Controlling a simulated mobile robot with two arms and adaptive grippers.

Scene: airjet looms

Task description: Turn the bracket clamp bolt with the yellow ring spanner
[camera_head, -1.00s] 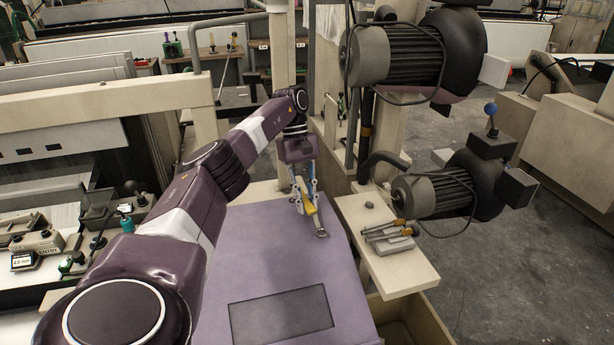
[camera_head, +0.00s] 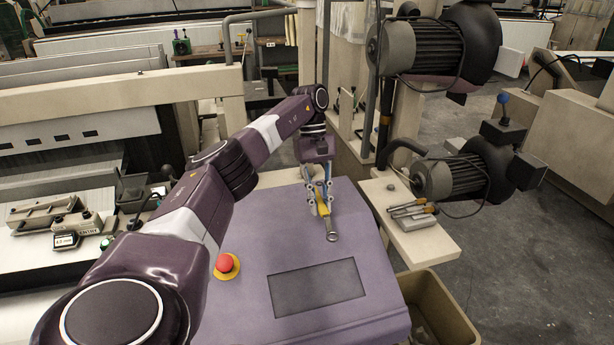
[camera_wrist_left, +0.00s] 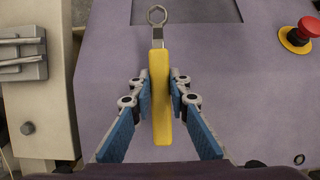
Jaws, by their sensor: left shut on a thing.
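The yellow ring spanner (camera_head: 323,213) is held by my left gripper (camera_head: 321,196) above the purple machine cover. In the left wrist view the spanner's yellow handle (camera_wrist_left: 160,90) stands between the blue finger pads of my left gripper (camera_wrist_left: 159,108), and its metal ring end (camera_wrist_left: 156,15) points away from the gripper. In the head view the ring points toward the front of the cover. I cannot make out the bracket clamp bolt for certain. My right gripper is not in view.
The purple cover (camera_head: 250,300) carries a dark panel (camera_head: 318,287) and a red stop button (camera_head: 227,263). A beige shelf (camera_head: 430,246) with several tools (camera_head: 412,211) stands to the right, below a motor (camera_head: 455,185). An open bin (camera_head: 440,300) sits below the shelf.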

